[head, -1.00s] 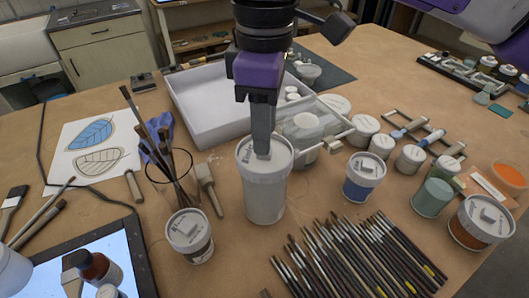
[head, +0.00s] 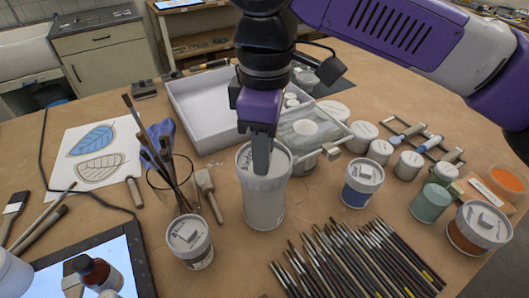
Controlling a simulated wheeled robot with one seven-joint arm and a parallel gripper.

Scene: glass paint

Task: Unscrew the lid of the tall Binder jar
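The tall Binder jar (head: 264,205) stands upright in the middle of the table. It is pale grey-white with a wide round lid (head: 282,161) that sits on it, lettered at its left edge. My gripper (head: 262,168) points straight down at the middle of this lid, with its fingertips at the lid's top. The fingers overlap into one dark strip, so the gap between them does not show. Any knob on this lid is hidden behind them. I cannot tell whether the fingers press on it.
A glass of brushes (head: 172,183) and a small lidded jar (head: 190,243) stand left of the tall jar. A blue-banded jar (head: 362,182) stands to its right. Many loose brushes (head: 350,258) lie in front. A white tray (head: 200,110) and a glass container (head: 318,130) are close behind.

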